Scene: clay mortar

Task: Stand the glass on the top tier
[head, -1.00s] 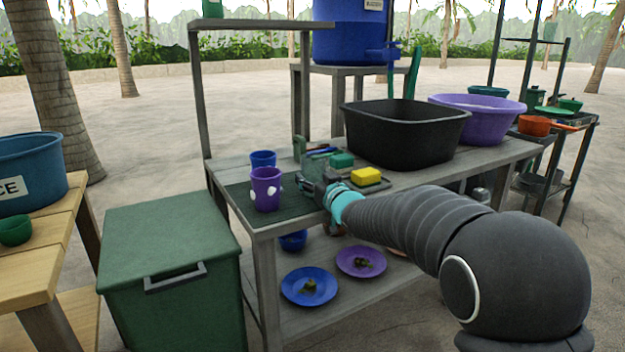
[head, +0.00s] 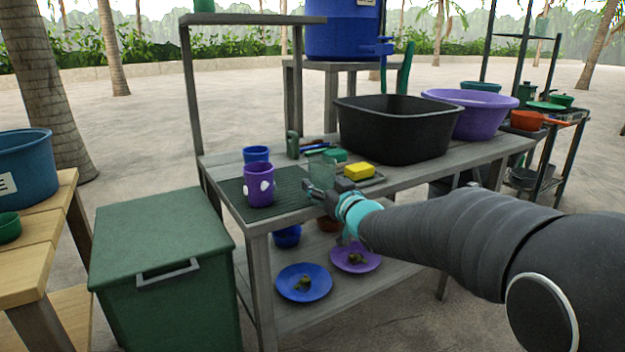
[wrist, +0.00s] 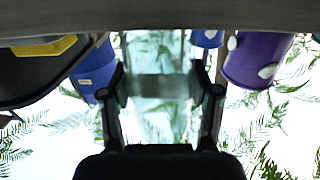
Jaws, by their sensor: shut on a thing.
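A clear, faintly green glass (head: 322,172) stands out dimly above the counter in the head view. My gripper (head: 316,192) is shut on it, just right of the purple cup. In the wrist view the glass (wrist: 158,88) is between my two fingers (wrist: 158,92), and the background shows through it. Whether its base touches the counter cannot be told. The top tier is the narrow grey shelf (head: 260,19) on posts above the counter's back left. A green vessel (head: 204,5) stands at its left end, cut off by the frame.
A purple cup with white spots (head: 259,186) and a blue cup (head: 256,155) stand on the dark ribbed mat (head: 291,183). A yellow sponge (head: 359,171), a black tub (head: 395,130) and a purple basin (head: 470,112) are to the right. Plates lie on the lower shelf.

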